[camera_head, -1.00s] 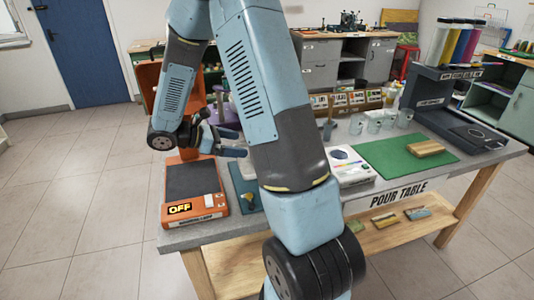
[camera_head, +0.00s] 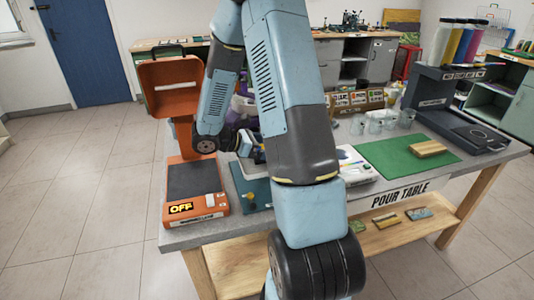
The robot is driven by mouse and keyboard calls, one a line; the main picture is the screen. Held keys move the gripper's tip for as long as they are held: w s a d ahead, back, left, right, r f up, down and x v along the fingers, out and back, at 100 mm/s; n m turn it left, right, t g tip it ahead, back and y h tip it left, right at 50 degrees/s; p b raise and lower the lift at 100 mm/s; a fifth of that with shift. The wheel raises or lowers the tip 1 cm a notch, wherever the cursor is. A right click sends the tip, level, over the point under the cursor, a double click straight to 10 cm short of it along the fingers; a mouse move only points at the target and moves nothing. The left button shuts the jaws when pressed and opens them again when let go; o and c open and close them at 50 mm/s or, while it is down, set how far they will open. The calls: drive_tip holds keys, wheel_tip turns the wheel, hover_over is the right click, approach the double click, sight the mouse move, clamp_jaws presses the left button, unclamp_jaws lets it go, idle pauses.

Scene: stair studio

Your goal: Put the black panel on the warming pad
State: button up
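An orange unit (camera_head: 215,213) with a flat dark top and an OFF display stands at the table's left end. It looks like the warming pad, though its small label is too blurred to read. Its dark top (camera_head: 193,179) looks bare. I cannot make out a separate black panel for certain. My gripper (camera_head: 257,153) is over the teal board, right of the orange unit, mostly hidden behind my own arm. Its fingers show only in part, so I cannot tell whether they are open or hold anything.
A teal board (camera_head: 238,183) lies beside the orange unit, with a small yellow item (camera_head: 249,197) on it. An orange hood (camera_head: 172,84) stands behind. A green mat (camera_head: 385,152) bears a wooden block (camera_head: 428,148). Clear cups (camera_head: 375,126) and a dark stand (camera_head: 440,86) are farther right.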

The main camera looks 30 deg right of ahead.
drive_tip(key=shift+s+d+f, duration=0.1)
drive_tip(key=shift+d+f, duration=0.05)
drive_tip(key=shift+d, duration=0.15)
drive_tip(key=shift+c, duration=0.5)
drive_tip(key=c, duration=1)
drive_tip(key=shift+r, duration=0.5)
wheel_tip(320, 180, up, 2)
drive_tip(key=shift+r, duration=0.1)
drive_tip(key=s+a+r, duration=0.1)
drive_tip(key=s+r, duration=0.2)
drive_tip(key=s, duration=0.1)
drive_tip(key=s+a+r, duration=0.1)
drive_tip(key=s+r, duration=0.2)
drive_tip(key=s, duration=0.1)
drive_tip(key=s+a+r, duration=0.1)
drive_tip(key=s+r, duration=0.2)
drive_tip(key=s, duration=0.2)
drive_tip(key=shift+a+r, duration=0.35)
drive_tip(key=shift+s+a+r, duration=0.1)
drive_tip(key=shift+r, duration=0.05)
